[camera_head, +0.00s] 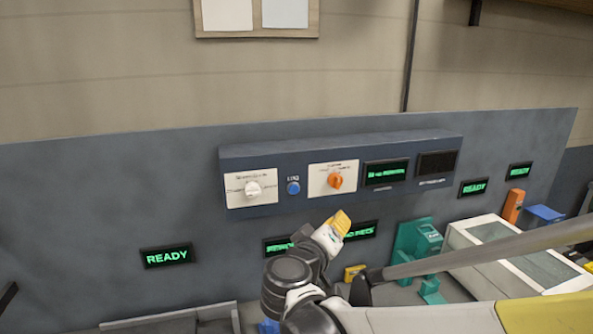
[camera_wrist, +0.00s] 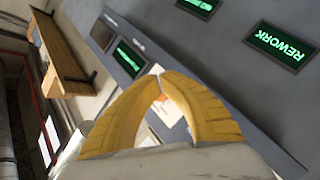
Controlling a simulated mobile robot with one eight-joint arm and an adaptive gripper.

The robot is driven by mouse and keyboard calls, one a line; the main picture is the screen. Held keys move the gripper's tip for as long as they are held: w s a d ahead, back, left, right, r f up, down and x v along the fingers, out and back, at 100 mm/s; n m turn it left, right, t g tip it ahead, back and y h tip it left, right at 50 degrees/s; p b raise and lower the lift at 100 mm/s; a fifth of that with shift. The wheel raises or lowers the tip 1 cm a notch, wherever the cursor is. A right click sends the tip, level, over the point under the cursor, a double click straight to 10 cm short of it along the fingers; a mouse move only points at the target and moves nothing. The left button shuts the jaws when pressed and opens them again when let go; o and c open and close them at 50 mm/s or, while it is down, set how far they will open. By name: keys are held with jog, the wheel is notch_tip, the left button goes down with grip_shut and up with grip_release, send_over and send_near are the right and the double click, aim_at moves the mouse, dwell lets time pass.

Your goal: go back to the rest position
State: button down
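My gripper (camera_head: 342,220) is raised in front of the blue-grey back panel (camera_head: 90,215), just below the control box (camera_head: 290,150) in the head view. Its yellow fingers point up and to the right. In the wrist view the two fingers of my gripper (camera_wrist: 160,78) curve together and their tips meet, with nothing visible between them. Part of the orange knob's white plate (camera_wrist: 168,100) shows behind the fingers. My arm reaches in from the lower right of the head view and hides part of the bench and a display.
The control box carries a white knob (camera_head: 253,188), a blue button (camera_head: 293,188) and an orange knob (camera_head: 335,181). A green device (camera_head: 413,245) and a white machine (camera_head: 470,232) stand at the right, close to my arm. A display reading READY (camera_head: 167,256) is at the left.

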jog(key=s+d+f+m+g+y+b, duration=0.15)
jog(key=s+d+f+g+b, duration=0.25)
jog(key=s+d+f, duration=0.5)
jog(key=s+d+f+m+g+y+b, duration=0.1)
jog(key=s+f+m+g+y+b, duration=0.2)
jog(key=s+f, duration=1)
jog(key=s+y+b, duration=0.2)
jog(key=b, duration=0.1)
jog(key=shift+s+d+g+y, duration=0.15)
jog(key=shift+g+y, duration=0.2)
jog(key=shift+g, duration=0.05)
